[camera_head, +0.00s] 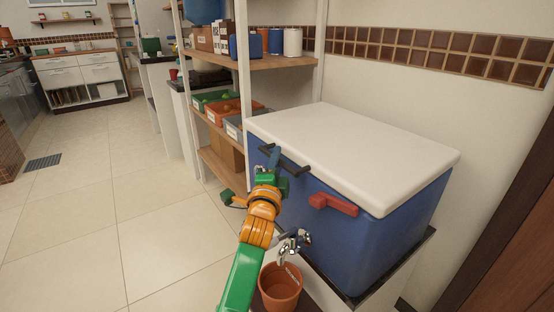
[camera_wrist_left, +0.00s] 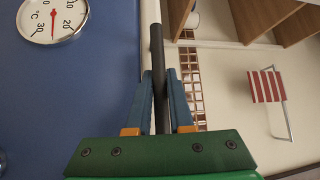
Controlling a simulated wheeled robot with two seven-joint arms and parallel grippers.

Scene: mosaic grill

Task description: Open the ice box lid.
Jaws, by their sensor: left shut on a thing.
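The ice box (camera_head: 370,235) is a large blue chest with a white lid (camera_head: 350,150). The lid lies flat on the box, shut. A black bar handle (camera_head: 296,168) is at the lid's front edge. My left gripper (camera_head: 274,160) is at this handle, its blue fingers shut on the bar. In the left wrist view the dark bar (camera_wrist_left: 157,50) runs between the two fingers (camera_wrist_left: 160,95). A red latch (camera_head: 333,204) sits on the box front, right of the handle. My right gripper is not in view.
A metal tap (camera_head: 293,243) juts from the box front above a terracotta pot (camera_head: 280,285). A shelf unit (camera_head: 280,62) with bins and jars stands close on the left. Tiled floor (camera_head: 80,220) is clear at left.

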